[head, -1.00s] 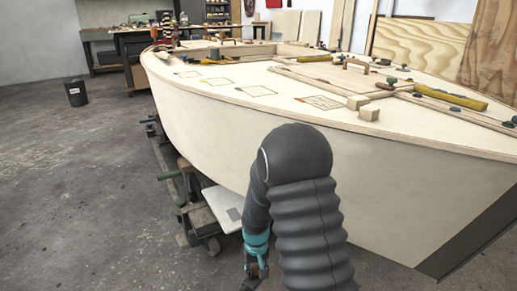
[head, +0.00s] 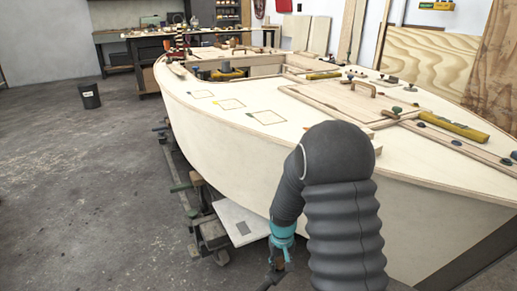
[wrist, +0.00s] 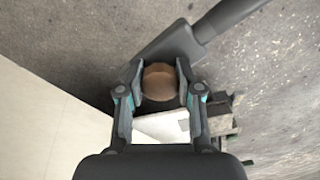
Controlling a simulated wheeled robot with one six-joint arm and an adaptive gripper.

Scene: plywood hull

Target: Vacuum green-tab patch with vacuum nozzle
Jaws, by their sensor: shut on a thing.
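My gripper (wrist: 157,95) is shut on a brown, round-ended piece between its fingers, which seems to be the grip of the vacuum nozzle (wrist: 172,50). The nozzle is a dark grey flat head with a tube running to the upper right in the wrist view. In the head view my gripper (head: 279,262) hangs low beside the hull, its tips partly cut off. Several outlined patches lie on the pale deck; the nearest visible patch (head: 267,117) seems to have a greenish tab, but it is too small to be sure. My arm hides the deck behind it.
The plywood hull (head: 235,140) stands close on the right, its side next to my arm. A white board (head: 240,222) and the cradle (head: 212,235) lie low beside it. Yellow-handled tools (head: 453,128) and wooden pieces lie on deck. The floor at left is clear, with a bin (head: 90,95) farther back.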

